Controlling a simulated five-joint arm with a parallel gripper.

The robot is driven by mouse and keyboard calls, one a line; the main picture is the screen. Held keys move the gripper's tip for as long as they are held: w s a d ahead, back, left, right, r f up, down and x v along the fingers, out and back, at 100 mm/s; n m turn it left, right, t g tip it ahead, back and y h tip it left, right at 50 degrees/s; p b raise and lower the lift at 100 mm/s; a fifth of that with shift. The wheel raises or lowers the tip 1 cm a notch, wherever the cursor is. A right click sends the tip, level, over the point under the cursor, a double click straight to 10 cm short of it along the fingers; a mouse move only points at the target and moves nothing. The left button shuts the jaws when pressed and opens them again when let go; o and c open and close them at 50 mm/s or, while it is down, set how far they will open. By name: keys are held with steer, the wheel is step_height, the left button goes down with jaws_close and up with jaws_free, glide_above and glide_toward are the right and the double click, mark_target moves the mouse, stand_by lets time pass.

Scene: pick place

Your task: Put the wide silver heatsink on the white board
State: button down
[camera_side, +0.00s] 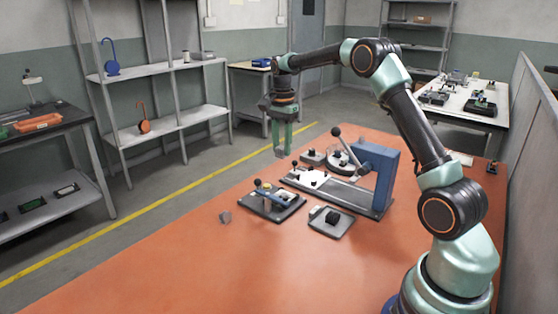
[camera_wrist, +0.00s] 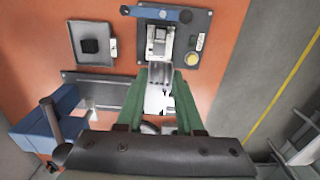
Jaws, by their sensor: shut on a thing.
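My gripper (camera_side: 281,150) is shut on the silver heatsink (camera_side: 280,153) and holds it above the work area in the side view. In the wrist view the heatsink (camera_wrist: 160,76) shows between the green fingers of my gripper (camera_wrist: 162,82). The white board (camera_side: 312,177) lies on a long grey base below and to the right of my gripper in the side view. In the wrist view a white patch of the board (camera_wrist: 154,99) shows between the fingers, partly hidden by them. The heatsink is clear of the board.
A blue upright block (camera_side: 375,172) with a black-knobbed lever stands at the base's right end. The orange table's front is clear.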

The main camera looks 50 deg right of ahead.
mark_target(284, 157)
steer(key=f, duration=0.2)
steer(key=d+f, duration=0.1)
steer(key=f, duration=0.1)
steer(key=shift+f, duration=4)
steer(key=shift+f, duration=0.8)
steer(key=shift+c, duration=2.3)
jaws_free()
steer(key=c, duration=0.4)
steer(key=shift+o, duration=0.2)
steer(key=shift+r, duration=0.1)
